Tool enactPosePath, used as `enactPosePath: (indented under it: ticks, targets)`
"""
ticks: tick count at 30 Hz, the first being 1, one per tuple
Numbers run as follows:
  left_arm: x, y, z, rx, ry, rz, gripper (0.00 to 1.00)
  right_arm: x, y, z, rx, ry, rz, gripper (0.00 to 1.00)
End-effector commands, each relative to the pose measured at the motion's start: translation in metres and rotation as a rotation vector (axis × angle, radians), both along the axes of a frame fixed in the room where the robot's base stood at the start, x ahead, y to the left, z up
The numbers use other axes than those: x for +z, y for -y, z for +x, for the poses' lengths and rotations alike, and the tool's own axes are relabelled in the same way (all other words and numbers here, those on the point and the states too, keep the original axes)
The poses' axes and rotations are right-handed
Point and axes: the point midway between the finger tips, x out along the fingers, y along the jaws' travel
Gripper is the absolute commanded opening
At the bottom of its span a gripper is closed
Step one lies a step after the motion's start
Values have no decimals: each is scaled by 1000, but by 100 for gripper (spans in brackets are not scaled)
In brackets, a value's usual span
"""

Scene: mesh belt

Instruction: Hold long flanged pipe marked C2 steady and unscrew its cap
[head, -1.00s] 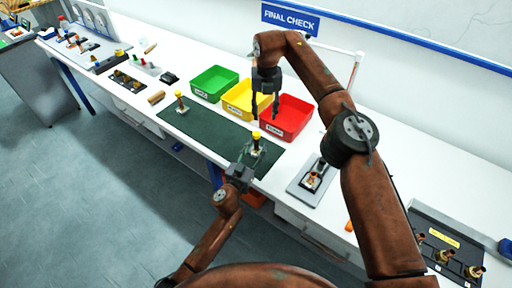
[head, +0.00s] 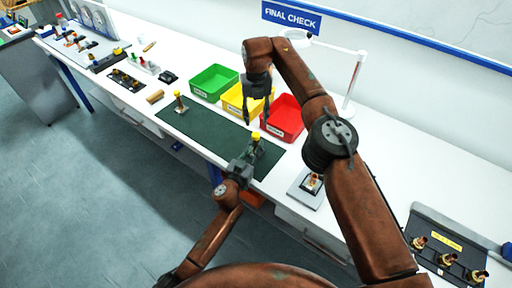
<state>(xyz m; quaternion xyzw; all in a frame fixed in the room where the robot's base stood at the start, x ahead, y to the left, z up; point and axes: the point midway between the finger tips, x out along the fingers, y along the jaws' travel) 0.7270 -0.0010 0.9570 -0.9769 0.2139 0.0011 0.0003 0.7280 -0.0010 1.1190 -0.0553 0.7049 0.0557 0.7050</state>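A flanged pipe with a yellow cap (head: 256,136) stands on the dark green mat (head: 211,133), below the red bin in the head view. Its marking is too small to read. My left gripper (head: 252,153) is at this pipe's lower part, and its fingers hide much of the body and foot. Whether the fingers are closed on it is not clear. My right gripper (head: 256,120) points down above the mat, up and a little left of the cap. Its fingers are apart and empty. A second yellow-capped pipe (head: 179,103) stands at the mat's left end.
Green (head: 214,83), yellow (head: 235,104) and red (head: 279,128) bins stand behind the mat. A grey plate with a small fitting (head: 306,198) lies right of the mat. A dark tray (head: 424,225) with several brass fittings is at lower right. A white lamp stand (head: 353,82) rises behind.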

Motion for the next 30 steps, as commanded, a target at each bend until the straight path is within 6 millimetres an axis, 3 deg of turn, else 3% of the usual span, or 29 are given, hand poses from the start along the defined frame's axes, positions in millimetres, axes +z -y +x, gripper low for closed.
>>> enactPosePath:
  ticks: [9,19,23,30]
  targets:
    - [1,0,0,0,2,-1,35,0,0,0,0,0,0,37]
    - [1,-3,-4,0,2,0,35,0,0,0,0,0,0,37]
    - [0,-10,-20,0,2,2,35,0,0,0,0,0,0,37]
    - [0,-31,-66,0,0,0,35,0,0,0,0,0,0,37]
